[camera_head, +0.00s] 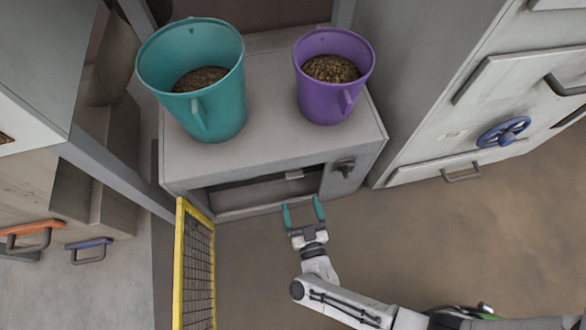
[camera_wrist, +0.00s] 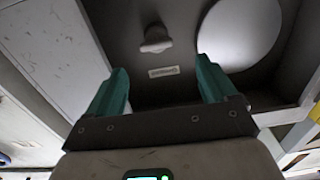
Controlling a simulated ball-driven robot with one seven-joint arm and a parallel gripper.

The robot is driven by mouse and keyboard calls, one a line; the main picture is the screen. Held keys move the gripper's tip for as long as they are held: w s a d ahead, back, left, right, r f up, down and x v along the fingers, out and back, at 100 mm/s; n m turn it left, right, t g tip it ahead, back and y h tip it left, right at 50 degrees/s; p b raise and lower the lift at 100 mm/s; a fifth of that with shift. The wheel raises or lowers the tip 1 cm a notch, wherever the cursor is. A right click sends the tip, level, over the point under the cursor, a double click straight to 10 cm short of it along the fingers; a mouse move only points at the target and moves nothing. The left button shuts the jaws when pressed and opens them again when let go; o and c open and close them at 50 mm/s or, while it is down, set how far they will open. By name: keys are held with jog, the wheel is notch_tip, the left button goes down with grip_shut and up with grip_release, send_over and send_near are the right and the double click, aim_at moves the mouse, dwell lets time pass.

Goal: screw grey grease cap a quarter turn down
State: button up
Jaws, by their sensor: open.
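A grey knob-like cap (camera_wrist: 155,40) sticks out from a dark grey panel in the wrist view, beyond my fingertips and roughly centred between them. It is probably the grease cap, though I cannot be sure. In the head view a small dark grey fitting (camera_head: 345,167) sits on the right front face of the grey cabinet (camera_head: 250,165); it may be the same part. My gripper (camera_head: 302,211) is open and empty, its teal fingers pointing at the cabinet's front. The fingers (camera_wrist: 162,72) also show in the wrist view, apart from the cap.
A teal bucket (camera_head: 222,118) and a purple bucket (camera_head: 322,108), both holding pellets, stand on the cabinet. A yellow-framed mesh door (camera_head: 180,260) stands at lower left. A white machine with a blue handwheel (camera_head: 503,132) is at right. Floor is clear around my arm.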

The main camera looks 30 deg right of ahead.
aim_at(295, 174)
jog(key=b+x, duration=0.1)
jog(key=x, duration=0.2)
jog(key=b+x, duration=0.1)
jog(key=x, duration=0.3)
jog(key=b+x, duration=0.1)
jog(key=x, duration=0.2)
jog(key=shift+w+d+b, duration=0.25)
jog(key=shift+d+b, duration=0.05)
jog(key=shift+d, duration=0.1)
jog(key=c, duration=1.1)
jog(key=shift+o, duration=0.2)
